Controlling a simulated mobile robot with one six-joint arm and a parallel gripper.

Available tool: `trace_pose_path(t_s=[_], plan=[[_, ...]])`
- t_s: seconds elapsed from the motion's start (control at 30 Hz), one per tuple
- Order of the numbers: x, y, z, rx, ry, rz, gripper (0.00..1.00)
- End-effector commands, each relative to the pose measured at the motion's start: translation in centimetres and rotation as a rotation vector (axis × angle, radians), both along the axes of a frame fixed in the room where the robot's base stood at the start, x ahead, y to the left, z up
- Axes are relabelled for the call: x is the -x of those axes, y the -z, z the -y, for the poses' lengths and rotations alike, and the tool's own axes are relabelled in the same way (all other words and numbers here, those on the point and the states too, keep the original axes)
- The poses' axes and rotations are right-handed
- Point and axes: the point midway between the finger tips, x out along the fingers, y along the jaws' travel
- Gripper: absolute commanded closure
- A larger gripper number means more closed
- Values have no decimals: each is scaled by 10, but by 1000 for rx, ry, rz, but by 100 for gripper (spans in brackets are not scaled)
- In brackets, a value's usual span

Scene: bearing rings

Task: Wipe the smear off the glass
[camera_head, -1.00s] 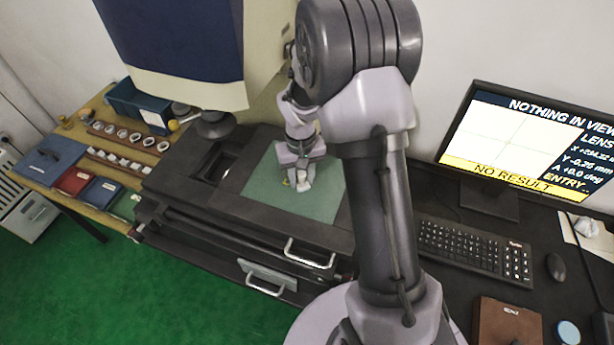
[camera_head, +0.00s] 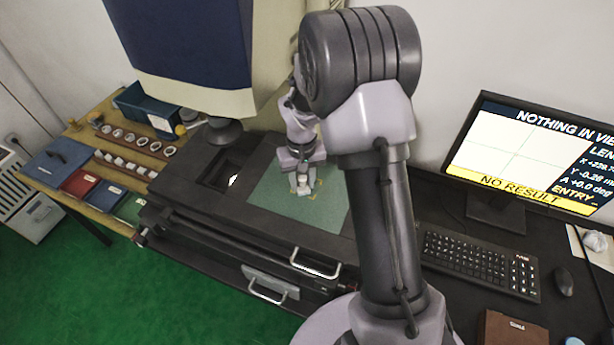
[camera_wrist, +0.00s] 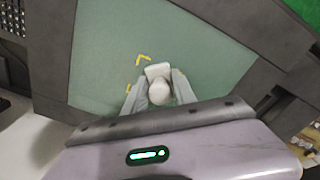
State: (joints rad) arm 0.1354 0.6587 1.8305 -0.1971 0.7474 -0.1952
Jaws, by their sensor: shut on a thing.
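The glass (camera_head: 275,200) is a green-tinted plate set in the dark stage of the measuring machine; it also fills much of the wrist view (camera_wrist: 210,60). My gripper (camera_head: 301,187) is over the right part of the glass, pointing down. In the wrist view my gripper (camera_wrist: 157,92) is shut on a small white wiping pad (camera_wrist: 158,72) with a rounded top. The pad is at or very close to the glass; I cannot tell if it touches. Yellow corner marks (camera_wrist: 143,59) show on the glass beside the pad. I cannot make out a smear.
The machine's dark lens housing (camera_head: 222,130) hangs at the stage's left rear. A wooden bench (camera_head: 75,185) at left holds rings in racks, a blue box (camera_head: 150,108) and coloured cases. A monitor (camera_head: 540,155) reading "NO RESULT" and a keyboard (camera_head: 478,262) are at right.

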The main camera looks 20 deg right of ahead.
Motion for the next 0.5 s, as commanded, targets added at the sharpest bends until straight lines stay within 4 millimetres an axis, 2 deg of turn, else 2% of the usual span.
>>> trace_pose_path(t_s=[0.03,0.17,0.37,0.5], plan=[[6,5,-3,-2,1,-11,100],[8,4,-6,-3,3,-12,100],[-3,2,-16,-4,2,-14,100],[-13,0,-6,-3,4,-12,100]])
